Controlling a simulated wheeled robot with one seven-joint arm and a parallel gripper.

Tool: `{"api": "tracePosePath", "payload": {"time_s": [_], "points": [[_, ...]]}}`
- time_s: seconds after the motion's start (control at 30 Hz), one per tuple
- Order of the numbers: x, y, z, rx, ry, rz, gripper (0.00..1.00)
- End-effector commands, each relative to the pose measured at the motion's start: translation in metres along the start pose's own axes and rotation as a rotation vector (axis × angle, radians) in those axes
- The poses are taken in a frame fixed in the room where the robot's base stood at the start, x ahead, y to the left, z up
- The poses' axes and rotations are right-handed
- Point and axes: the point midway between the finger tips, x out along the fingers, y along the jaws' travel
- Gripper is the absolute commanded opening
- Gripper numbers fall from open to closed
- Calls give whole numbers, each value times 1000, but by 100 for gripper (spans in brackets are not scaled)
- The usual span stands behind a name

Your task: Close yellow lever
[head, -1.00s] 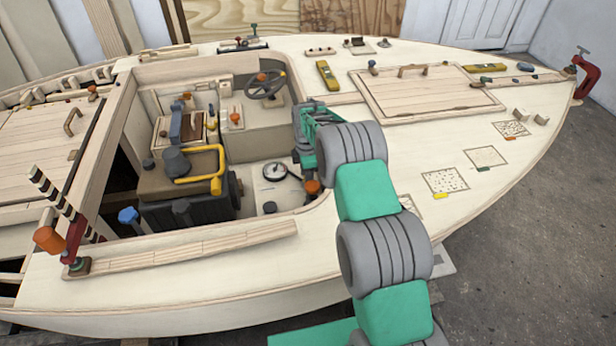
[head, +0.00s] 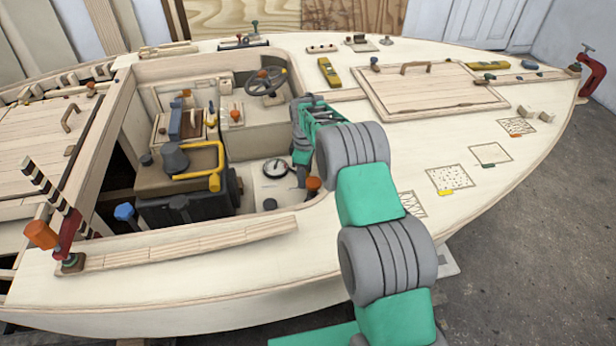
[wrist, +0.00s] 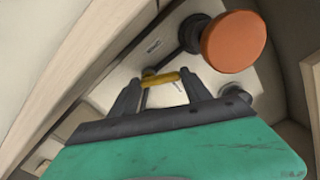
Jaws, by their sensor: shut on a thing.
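The yellow lever (wrist: 161,79) shows in the wrist view as a short yellow bar between the tips of my two dark fingers. My gripper (wrist: 160,84) is shut on it. The lever sits over a pale panel, beside a large orange round knob (wrist: 233,41) on a dark stem. In the head view my gripper (head: 302,172) reaches down into the cockpit beside the orange knob (head: 313,184). There the lever is hidden behind my gripper and arm, and its exact angle is hard to tell.
A round gauge (head: 276,169) lies on the panel left of my gripper. A dark engine box with a yellow bent handle (head: 216,168) stands further left. A steering wheel (head: 265,81) is behind. The cockpit edge and deck (head: 355,110) lie close to my arm.

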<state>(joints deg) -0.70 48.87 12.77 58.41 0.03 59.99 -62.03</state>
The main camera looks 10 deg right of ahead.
Motion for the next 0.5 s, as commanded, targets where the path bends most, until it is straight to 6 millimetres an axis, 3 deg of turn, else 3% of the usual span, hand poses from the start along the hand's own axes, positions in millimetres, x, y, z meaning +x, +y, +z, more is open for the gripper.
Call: {"api": "tracePosePath", "payload": {"time_s": [0.5], "points": [[0,3,-10,487,3,3,16]]}}
